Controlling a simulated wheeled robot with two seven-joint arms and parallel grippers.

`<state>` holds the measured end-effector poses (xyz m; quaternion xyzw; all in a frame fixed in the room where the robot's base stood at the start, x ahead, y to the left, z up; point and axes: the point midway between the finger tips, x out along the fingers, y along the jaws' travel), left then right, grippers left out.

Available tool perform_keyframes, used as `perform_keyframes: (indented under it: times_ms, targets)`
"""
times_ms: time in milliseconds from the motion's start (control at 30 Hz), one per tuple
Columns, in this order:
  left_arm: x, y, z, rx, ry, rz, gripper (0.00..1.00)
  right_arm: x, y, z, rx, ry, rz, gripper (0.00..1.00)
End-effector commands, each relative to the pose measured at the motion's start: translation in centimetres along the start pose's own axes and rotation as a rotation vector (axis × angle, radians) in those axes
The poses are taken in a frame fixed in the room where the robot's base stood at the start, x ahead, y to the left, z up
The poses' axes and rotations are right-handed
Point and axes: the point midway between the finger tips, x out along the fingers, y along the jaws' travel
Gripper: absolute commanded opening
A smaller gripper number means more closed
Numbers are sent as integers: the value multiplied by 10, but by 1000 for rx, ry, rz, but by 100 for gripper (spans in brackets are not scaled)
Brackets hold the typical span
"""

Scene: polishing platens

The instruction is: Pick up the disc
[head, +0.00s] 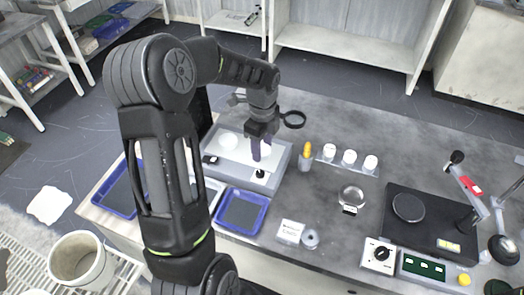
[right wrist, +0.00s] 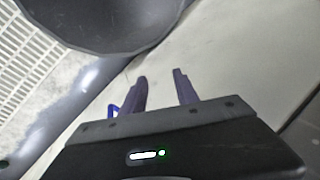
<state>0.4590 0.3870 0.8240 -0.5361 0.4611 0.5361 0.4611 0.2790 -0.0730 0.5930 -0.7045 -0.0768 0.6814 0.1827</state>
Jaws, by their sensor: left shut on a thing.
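My left gripper (head: 261,156) reaches down over a pale grey tray-like unit (head: 278,160) left of the middle of the head view. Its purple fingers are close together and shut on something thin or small. I cannot make out the held piece clearly; it is mostly hidden by the fingers. A small black knob (head: 260,174) is just below the fingertips. My right gripper (right wrist: 160,88) shows in the right wrist view with its fingers apart and nothing between them.
A blue tray (head: 241,211) stands in front of the unit. White-topped jars (head: 349,157), an orange-topped bottle (head: 306,155), a glass dish (head: 351,197) and a black polishing machine (head: 428,228) are to the right. The table's back right is bare.

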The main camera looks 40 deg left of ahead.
Motion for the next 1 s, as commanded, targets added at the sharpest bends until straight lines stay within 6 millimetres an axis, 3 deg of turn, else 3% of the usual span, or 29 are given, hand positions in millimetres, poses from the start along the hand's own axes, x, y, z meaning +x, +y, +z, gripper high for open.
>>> perform_keyframes:
  times_ms: [133,467,1000]
  targets:
    - [0,0,0,0,0,-1,4,0,0,0,0,0,0,36]
    - [-7,-1,0,0,-1,-2,4,0,0,0,0,0,0,36]
    - [-94,-1,0,0,-1,-4,4,3,1,0,0,0,0,36]
